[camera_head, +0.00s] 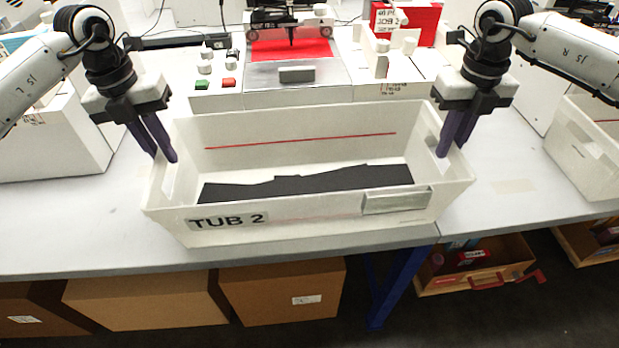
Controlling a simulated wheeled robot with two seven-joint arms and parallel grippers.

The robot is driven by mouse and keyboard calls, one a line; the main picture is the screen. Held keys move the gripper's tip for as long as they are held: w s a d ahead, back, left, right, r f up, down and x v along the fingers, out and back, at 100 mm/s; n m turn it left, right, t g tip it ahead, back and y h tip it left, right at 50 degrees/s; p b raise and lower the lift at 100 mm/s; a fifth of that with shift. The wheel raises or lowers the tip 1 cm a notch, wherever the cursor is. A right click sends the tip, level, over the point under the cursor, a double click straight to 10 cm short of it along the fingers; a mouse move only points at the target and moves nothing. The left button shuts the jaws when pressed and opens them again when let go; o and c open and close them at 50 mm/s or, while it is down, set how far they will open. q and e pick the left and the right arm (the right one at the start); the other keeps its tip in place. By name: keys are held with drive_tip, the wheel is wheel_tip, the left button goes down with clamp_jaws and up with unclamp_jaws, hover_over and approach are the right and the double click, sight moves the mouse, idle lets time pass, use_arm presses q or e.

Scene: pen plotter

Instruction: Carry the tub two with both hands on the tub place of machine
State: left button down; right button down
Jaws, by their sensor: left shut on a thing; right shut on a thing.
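Tub two (310,232) is a white open tub with a "TUB 2" label on its front wall and a red line along its inner back wall. Dark flat material lies inside it. It is at the table's front edge in the middle of the head view. My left gripper (163,158) is shut on the tub's left end wall. My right gripper (451,152) is shut on its right end wall. The machine (270,98), a white plotter with a red bed, stands directly behind the tub. I cannot tell whether the tub touches the table.
A white box (60,140) stands on the table at the left, and another white tub (585,150) at the right. Cardboard boxes (285,290) and a wooden crate (475,265) are below the table (510,225).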

use_arm(q)
drive_tip(key=shift+r, duration=0.25)
use_arm(e)
drive_tip(key=shift+r, duration=0.2)
